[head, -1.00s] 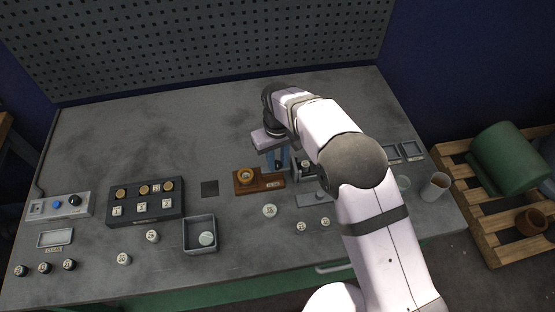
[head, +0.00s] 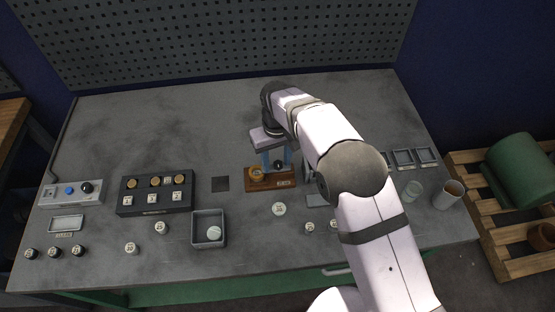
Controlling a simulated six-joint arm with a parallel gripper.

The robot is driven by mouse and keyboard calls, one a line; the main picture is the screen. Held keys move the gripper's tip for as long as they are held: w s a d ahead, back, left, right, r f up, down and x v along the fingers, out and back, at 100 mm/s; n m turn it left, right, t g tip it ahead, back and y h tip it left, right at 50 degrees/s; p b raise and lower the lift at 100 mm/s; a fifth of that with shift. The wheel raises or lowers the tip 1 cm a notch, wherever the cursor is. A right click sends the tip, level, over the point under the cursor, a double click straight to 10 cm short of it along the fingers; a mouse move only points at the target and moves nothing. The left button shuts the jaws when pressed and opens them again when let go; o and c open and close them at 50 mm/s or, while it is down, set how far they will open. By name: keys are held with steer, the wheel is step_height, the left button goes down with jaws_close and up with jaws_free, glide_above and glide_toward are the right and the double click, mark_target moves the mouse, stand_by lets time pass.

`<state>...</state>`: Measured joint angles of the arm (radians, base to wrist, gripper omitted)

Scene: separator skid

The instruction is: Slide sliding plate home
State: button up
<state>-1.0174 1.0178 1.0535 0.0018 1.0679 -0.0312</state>
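A brown base (head: 284,185) with a yellow ring (head: 254,180) on its left part stands near the middle of the bench. I cannot tell which part of it, if any, is the sliding plate. My gripper (head: 276,165) reaches down over the right part of this base, its bluish fingers pointing at the bench. A small dark round thing (head: 278,165) shows at the fingertips. Whether the fingers touch or hold it is too small to tell. My arm hides part of the bench to the right of the base.
A dark block (head: 152,210) with several round pieces and a grey tray (head: 221,240) stand to the left. A control box (head: 45,195) is at the far left. Several round discs lie along the front. Cups (head: 447,197) stand at the right. The back of the bench is clear.

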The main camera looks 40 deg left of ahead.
mark_target(277, 165)
steer(key=shift+r+b, duration=1.3)
steer(key=shift+r, duration=2.35)
steer(key=shift+d, duration=0.1)
steer(key=w+d+r+m, duration=0.1)
steer(key=w+d+m, duration=0.25)
steer(key=d, duration=0.95)
steer(key=w+d+r+m, duration=0.1)
steer(key=w+d+m, duration=0.25)
steer(key=d, duration=0.95)
steer(key=s+d+f+m, duration=0.2)
steer(key=s+d, duration=0.5)
steer(key=d, duration=0.3)
steer(key=s+d+f+m, duration=0.1)
steer(key=s+d+m, duration=0.2)
steer(key=s+d, duration=0.4)
steer(key=shift+d+f, duration=0.35)
steer(key=shift+d, duration=1.7)
